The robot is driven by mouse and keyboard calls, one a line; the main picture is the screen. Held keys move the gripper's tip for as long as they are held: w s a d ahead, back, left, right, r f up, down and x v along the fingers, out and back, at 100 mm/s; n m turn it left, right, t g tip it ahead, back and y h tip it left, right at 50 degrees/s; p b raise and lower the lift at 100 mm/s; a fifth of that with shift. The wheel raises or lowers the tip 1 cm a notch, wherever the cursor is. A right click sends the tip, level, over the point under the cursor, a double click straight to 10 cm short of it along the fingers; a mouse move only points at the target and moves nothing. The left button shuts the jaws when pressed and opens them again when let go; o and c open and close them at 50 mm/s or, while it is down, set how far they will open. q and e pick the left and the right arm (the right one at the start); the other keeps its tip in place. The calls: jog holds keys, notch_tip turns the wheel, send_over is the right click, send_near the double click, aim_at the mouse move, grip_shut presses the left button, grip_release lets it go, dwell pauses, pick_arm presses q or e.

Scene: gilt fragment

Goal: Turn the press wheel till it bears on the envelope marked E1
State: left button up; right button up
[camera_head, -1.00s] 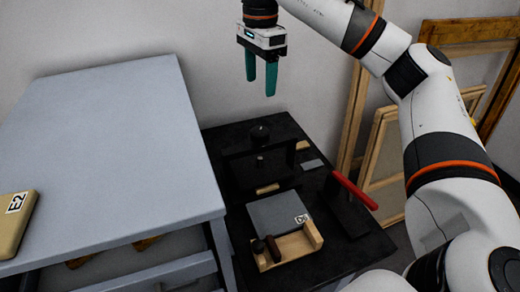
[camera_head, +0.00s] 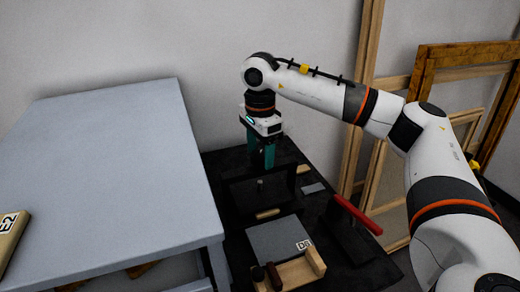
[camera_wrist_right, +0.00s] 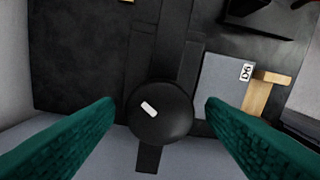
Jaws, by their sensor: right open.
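The press (camera_head: 284,190) is a black frame on a dark bench, with a short grey spindle (camera_head: 261,183) under its crossbar. Its wheel (camera_wrist_right: 158,112) is a round black knob with a white mark, seen from above in the right wrist view; my gripper hides it in the head view. My right gripper (camera_head: 262,158) points down over it, open, its green fingers on either side with visible gaps. Whether the fingertips reach wheel height is unclear. A tan strip (camera_head: 267,213) shows low at the press front. No label E1 is readable. My left gripper is out of view.
A tan piece marked E2 (camera_head: 12,240) lies on the grey table (camera_head: 110,170). Wooden frames (camera_head: 425,85) lean behind.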

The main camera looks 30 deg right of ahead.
jog(key=shift+f, duration=0.15)
jog(key=c, duration=1)
jog(key=shift+m, duration=0.3)
